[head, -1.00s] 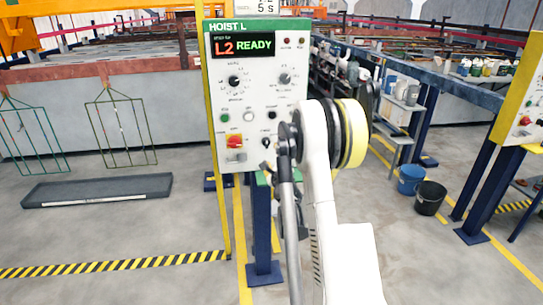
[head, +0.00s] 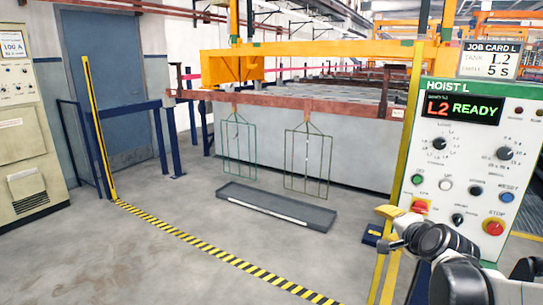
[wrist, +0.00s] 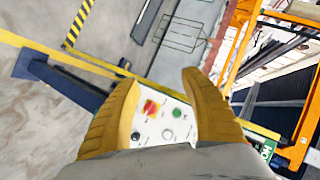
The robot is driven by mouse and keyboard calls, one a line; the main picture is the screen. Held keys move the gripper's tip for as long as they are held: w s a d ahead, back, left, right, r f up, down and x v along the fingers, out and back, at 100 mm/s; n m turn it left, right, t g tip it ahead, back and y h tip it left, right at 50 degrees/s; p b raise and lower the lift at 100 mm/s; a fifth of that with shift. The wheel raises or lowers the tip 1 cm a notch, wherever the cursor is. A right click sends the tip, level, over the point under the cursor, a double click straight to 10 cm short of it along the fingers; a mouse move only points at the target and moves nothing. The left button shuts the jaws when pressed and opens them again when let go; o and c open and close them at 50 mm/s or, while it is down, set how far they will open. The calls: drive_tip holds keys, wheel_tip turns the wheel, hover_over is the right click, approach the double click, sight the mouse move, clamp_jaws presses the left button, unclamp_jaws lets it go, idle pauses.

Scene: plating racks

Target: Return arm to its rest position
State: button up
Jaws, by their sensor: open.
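My arm shows at the lower right of the head view, in front of the base of the control panel. My gripper (head: 384,229) points left there, by the panel's lower left corner and yellow post. In the wrist view its two yellow fingers (wrist: 160,82) are spread apart with nothing between them. The white HOIST L control panel (head: 468,150) has a lit display (head: 461,110) reading "L2 READY". The panel's lower part also shows beyond the fingers in the wrist view (wrist: 165,122). I cannot tell the exact gap between gripper and panel.
A job card (head: 490,62) stands above the panel. Green wire racks (head: 307,165) hang over a grey tray (head: 276,207) on the floor. A yellow-black floor stripe (head: 215,250) crosses open floor. A beige cabinet (head: 28,130) and blue railing (head: 130,112) stand left.

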drive_tip(key=s+a+f+n+g, duration=0.2)
drive_tip(key=s+a+n, duration=0.2)
drive_tip(key=s, duration=0.4)
drive_tip(key=s+a+f+n+g, duration=0.1)
drive_tip(key=s+a+n, duration=0.3)
drive_tip(key=s, duration=0.5)
drive_tip(key=s+a+f+n+g, duration=0.2)
drive_tip(key=s+a+n, duration=0.2)
drive_tip(key=s, duration=0.5)
drive_tip(key=shift+a+f+n+g, duration=0.2)
drive_tip(key=shift+f+n+g, duration=0.15)
drive_tip(key=shift+n, duration=0.55)
